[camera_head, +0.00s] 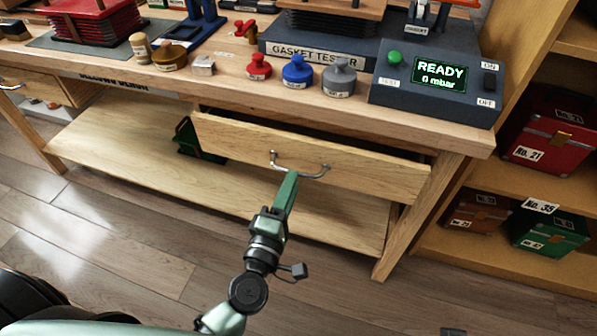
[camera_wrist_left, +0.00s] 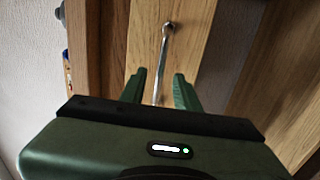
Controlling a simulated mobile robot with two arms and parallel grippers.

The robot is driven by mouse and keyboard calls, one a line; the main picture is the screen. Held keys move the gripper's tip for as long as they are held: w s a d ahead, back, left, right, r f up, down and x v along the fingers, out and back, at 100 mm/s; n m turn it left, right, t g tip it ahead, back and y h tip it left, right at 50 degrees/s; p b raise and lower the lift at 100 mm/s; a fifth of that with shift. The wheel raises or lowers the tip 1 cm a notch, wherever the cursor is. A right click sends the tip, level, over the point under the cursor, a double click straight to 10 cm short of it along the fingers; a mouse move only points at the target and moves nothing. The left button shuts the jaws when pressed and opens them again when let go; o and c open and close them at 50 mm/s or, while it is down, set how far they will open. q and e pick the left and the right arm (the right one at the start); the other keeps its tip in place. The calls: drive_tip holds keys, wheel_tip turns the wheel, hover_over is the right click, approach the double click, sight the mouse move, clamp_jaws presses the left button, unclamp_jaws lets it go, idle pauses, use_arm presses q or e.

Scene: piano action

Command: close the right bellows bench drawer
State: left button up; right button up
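The right bellows bench drawer (camera_head: 225,137) is pulled partly out, with a dark gap between its wooden front and the bench top (camera_head: 340,111). Its front carries a curved metal handle (camera_head: 314,176). My left gripper (camera_head: 287,184) is at this handle, below its middle. In the left wrist view, the green fingers of my left gripper (camera_wrist_left: 160,82) stand apart on either side of the handle bar (camera_wrist_left: 163,62), with gaps beside it. The wooden drawer front (camera_wrist_left: 200,40) lies beyond the fingers. My right gripper does not show.
A left drawer (camera_head: 28,88) also stands partly open. Weights, a gasket tester (camera_head: 320,53) and a display box (camera_head: 436,89) stand on the bench. A lower shelf (camera_head: 140,160) lies below. A shelf unit with a red case (camera_head: 553,140) stands right.

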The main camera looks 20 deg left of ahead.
use_arm(q)
drive_tip(key=shift+w+d+r, duration=0.1)
drive_tip(key=shift+w, duration=0.95)
drive_tip(key=shift+w+r, duration=0.1)
drive_tip(key=shift+w, duration=0.95)
clamp_jaws()
